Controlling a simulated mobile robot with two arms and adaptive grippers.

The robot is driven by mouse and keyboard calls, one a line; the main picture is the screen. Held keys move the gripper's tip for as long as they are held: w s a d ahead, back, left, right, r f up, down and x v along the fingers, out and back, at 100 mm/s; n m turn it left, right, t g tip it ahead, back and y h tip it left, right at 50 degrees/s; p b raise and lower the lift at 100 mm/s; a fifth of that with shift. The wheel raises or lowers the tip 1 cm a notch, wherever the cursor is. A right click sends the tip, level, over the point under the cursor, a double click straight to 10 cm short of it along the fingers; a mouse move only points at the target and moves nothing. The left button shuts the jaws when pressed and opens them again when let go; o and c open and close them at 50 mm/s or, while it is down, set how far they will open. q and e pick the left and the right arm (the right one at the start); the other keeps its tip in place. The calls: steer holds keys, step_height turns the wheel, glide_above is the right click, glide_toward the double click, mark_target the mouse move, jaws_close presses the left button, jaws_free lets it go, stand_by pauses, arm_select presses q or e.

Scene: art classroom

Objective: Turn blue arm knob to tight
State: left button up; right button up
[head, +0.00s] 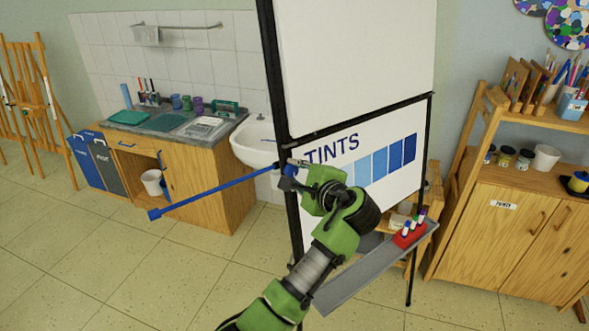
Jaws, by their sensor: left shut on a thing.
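A blue arm (210,191) sticks out to the left from the black frame of the flip chart (281,120), sloping down to a small block at its free end. My left gripper (292,176), green with dark fingers, is at the root of this arm, beside the frame post. It is shut on the blue arm knob there. The fingers hide most of the knob, and I cannot read any mark for tight. My right gripper is not in view.
The white TINTS board (345,165) stands close behind my left gripper. A grey tray (375,270) with a red marker holder (409,236) juts out below. A sink (255,146) and wooden counter (200,170) stand behind left. The left floor is clear.

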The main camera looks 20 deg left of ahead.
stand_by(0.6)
arm_select(q)
steer(key=o, duration=1)
steer(key=shift+o, duration=0.5)
steer(key=shift+w+a, duration=0.1)
